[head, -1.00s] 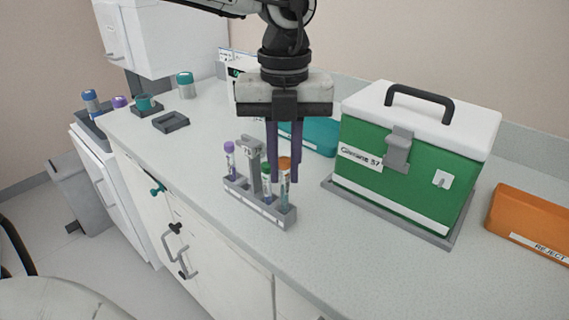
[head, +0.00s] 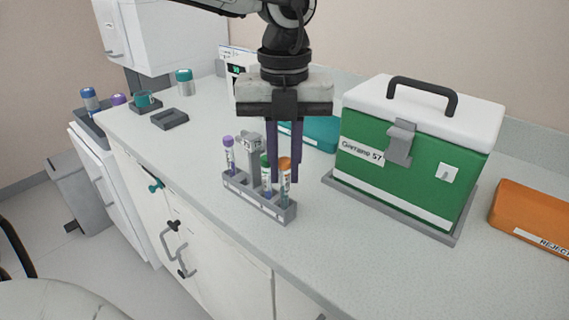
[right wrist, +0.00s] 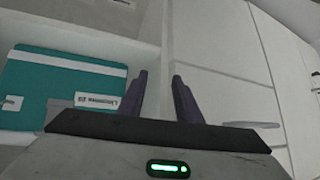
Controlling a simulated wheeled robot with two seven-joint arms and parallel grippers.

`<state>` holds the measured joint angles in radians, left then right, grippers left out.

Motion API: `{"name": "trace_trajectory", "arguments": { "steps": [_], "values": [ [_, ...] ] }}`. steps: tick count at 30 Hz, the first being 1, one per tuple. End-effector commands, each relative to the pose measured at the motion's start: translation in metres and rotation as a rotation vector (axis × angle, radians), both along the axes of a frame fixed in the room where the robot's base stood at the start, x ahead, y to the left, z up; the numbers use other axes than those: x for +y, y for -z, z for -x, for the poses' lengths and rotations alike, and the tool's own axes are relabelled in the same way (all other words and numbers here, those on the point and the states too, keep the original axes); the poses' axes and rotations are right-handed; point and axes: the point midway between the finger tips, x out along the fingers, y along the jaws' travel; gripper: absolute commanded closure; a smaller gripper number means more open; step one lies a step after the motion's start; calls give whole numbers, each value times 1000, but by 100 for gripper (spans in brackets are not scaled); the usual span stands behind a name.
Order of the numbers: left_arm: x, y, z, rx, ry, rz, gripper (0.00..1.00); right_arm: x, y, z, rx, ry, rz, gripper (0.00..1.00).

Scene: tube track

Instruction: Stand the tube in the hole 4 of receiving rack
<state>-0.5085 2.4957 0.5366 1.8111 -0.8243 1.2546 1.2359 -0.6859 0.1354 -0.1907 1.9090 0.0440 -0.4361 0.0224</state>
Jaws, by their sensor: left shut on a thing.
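The grey rack (head: 235,195) stands near the counter's front edge and has a raised grey post at its back. A purple-capped tube (head: 229,155) is at its left end. A green-capped tube (head: 266,178) is near the middle. An orange-capped tube (head: 286,185) stands upright at the right end, in or just over the rack; its foot is hard to make out. My left gripper (head: 284,180) points down from above, shut on the orange-capped tube, with its purple fingers on either side of the cap. My right gripper (right wrist: 160,78) is open and empty in the right wrist view.
A green box (head: 405,165) with a white lid stands on a grey tray right of the rack. An orange reject bin (head: 530,215) is at the far right. A teal item (head: 318,133) lies behind the gripper. A small grey tray (head: 169,119) and teal-capped jar (head: 184,82) stand left.

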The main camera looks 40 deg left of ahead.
Motion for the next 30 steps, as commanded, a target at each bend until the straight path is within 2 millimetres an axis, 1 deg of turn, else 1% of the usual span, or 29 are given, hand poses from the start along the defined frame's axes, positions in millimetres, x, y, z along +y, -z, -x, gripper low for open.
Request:
{"name": "trace_trajectory", "arguments": {
  "steps": [7,8,9,11,12,30],
  "values": [
    [0,0,0,-1,0,-1,97,0,1,0,0,0,0,69],
    [0,0,0,-1,0,-1,83,0,0,0,0,0,0,69],
    [0,0,0,-1,0,-1,76,0,0,0,0,0,0,69],
    [0,0,0,-1,0,-1,66,0,0,0,0,0,0,69],
    [0,0,0,-1,0,-1,63,0,0,0,0,0,0,69],
    [0,0,0,0,0,0,63,0,1,0,1,-1,1,69]
  ]
}}
